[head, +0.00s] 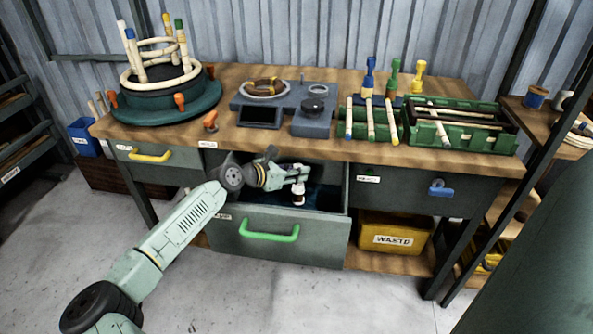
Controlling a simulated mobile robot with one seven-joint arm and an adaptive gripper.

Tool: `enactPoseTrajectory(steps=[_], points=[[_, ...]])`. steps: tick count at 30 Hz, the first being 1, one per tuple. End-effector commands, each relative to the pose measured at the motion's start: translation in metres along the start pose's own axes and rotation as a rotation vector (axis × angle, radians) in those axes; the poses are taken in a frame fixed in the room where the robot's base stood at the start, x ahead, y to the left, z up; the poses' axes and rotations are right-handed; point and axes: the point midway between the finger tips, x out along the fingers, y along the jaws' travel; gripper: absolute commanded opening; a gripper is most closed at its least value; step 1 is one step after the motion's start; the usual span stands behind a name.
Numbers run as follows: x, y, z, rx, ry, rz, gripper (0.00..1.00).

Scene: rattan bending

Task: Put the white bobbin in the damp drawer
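The middle drawer (250,246) of the workbench, with a green handle (269,233), is pulled open; its label is too small to read. The inside of the drawer (325,197) is dark. A small white bobbin (298,198) with a brownish end shows upright in the drawer opening. My gripper (301,178) reaches over the open drawer from the left, its fingers right at the bobbin's upper end. I cannot tell whether the fingers are closed on the bobbin, or whether it touches the drawer floor.
The left drawer (155,168) with a yellow handle and the right drawer (432,192) with a blue handle are shut. The bench top (225,131) holds a round bending jig (150,105), a scale (285,108) and a green tray (470,142). A yellow waste bin (393,240) stands below right.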

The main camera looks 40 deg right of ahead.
Motion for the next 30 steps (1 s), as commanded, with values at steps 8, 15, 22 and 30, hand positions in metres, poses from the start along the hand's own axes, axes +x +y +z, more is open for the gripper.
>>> enactPoseTrajectory(steps=[8,15,22,30], points=[[0.0,0.0,0.001,0.0,0.0,0.0,0.42],[0.0,0.0,0.001,0.0,0.0,0.0,0.42],[-0.013,0.002,0.002,0.001,-0.001,0.003,0.42],[-0.071,0.002,0.0,0.001,0.0,0.004,0.42]])
